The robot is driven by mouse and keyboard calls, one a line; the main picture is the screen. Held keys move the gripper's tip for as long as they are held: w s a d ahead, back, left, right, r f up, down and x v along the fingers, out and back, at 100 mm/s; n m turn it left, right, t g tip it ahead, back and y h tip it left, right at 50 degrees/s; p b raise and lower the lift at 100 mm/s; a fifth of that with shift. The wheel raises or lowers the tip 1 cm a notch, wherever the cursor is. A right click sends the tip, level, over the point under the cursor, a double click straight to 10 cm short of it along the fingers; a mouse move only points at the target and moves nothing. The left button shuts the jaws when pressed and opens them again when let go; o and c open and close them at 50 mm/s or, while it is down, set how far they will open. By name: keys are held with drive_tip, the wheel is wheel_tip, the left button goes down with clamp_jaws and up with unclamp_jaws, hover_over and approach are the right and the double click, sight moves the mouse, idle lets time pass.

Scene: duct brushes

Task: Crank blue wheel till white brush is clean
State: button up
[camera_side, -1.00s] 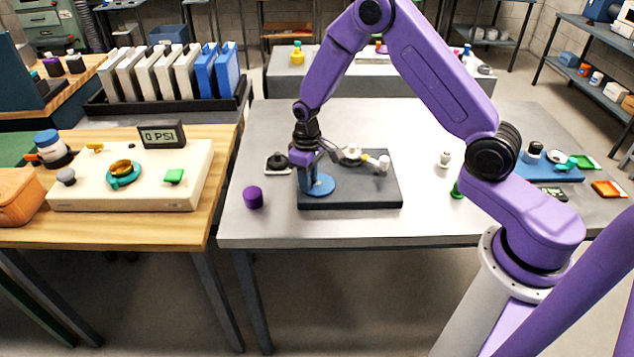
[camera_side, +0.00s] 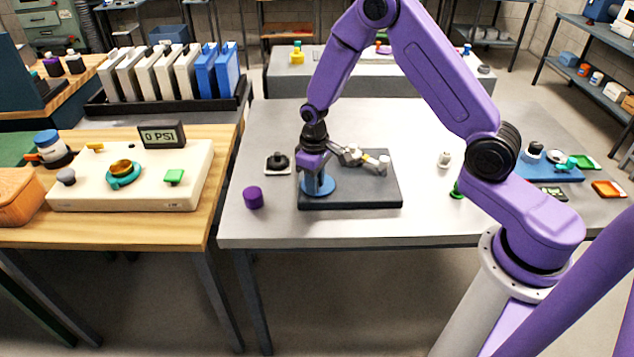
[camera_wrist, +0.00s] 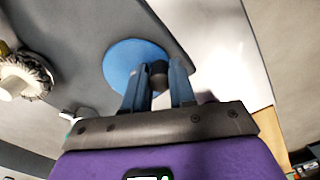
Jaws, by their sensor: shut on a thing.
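The blue wheel (camera_side: 328,189) lies flat at the left end of a dark grey base plate (camera_side: 365,195). It also shows as a blue disc in the wrist view (camera_wrist: 122,62). A dark crank knob (camera_wrist: 158,68) stands up from the wheel near its edge. My gripper (camera_side: 318,188) points down over the wheel. In the wrist view its two fingers (camera_wrist: 158,80) are closed around the knob. A whitish round brush (camera_wrist: 28,72) with a dark bristly rim shows at the left of the wrist view.
A purple cylinder (camera_side: 253,197) and a black knob on a pale base (camera_side: 278,162) stand left of the plate. A small white piece (camera_side: 444,159) stands to its right. The table front is clear.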

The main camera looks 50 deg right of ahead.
sight(327, 187)
drive_tip(key=shift+s+d, duration=0.4)
drive_tip(key=shift+d, duration=0.2)
drive_tip(key=shift+s+d, duration=0.25)
drive_tip(key=shift+d, duration=0.35)
drive_tip(key=shift+d, duration=0.55)
